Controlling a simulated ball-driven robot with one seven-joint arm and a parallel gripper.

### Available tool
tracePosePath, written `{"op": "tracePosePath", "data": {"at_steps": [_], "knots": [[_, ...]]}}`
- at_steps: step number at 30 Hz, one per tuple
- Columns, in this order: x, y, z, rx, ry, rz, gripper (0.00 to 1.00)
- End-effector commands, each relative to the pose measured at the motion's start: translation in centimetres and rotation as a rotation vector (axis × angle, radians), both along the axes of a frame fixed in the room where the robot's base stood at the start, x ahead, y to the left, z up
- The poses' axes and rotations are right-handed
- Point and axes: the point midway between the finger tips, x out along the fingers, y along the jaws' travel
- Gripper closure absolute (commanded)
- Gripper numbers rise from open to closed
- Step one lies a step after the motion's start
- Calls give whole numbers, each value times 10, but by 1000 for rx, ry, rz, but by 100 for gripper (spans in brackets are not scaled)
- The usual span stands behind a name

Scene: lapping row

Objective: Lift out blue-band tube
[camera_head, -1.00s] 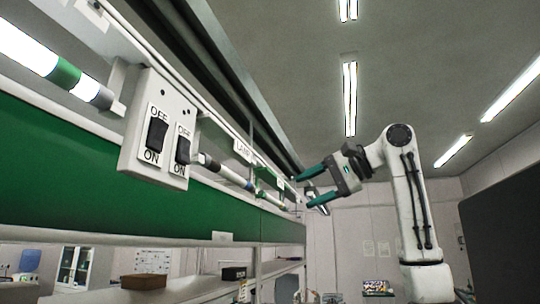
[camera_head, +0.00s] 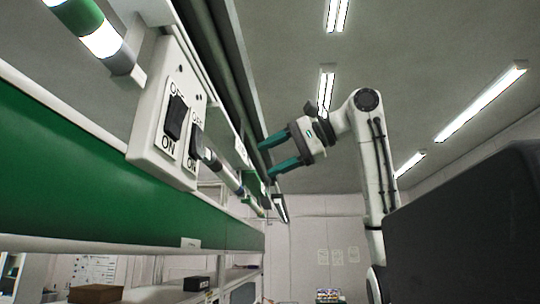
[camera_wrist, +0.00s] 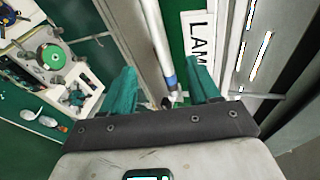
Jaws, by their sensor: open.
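The blue-band tube (camera_head: 224,174) is a slim white tube along the green-faced rack, just past the switch box in the head view. Its blue band is small there. In the wrist view a pale tube (camera_wrist: 155,35) with a blue band near its lower end runs down between my fingers; it looks ungripped, and how deep it lies between them I cannot tell. My gripper (camera_head: 267,160) is open, its two green fingers pointing left toward the rack. In the wrist view my gripper (camera_wrist: 163,78) shows a finger on either side of the tube's end.
A switch box (camera_head: 168,115) with two OFF/ON rockers juts from the rack. A green-band tube (camera_head: 80,14) is nearer, at upper left. A label plate (camera_wrist: 197,45) reading "LAM" lies right of the tube. A shelf below holds a brown box (camera_head: 95,294). A dark panel fills the right.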

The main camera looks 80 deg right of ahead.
Motion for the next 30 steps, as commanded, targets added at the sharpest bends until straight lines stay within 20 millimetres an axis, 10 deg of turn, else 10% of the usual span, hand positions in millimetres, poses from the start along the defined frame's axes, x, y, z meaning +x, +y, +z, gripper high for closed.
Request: {"op": "tracePosePath", "data": {"at_steps": [15, 30], "knots": [[76, -10, -27, 2, 3, 1, 39], [92, -11, -34, 1, 1, 1, 39]]}}
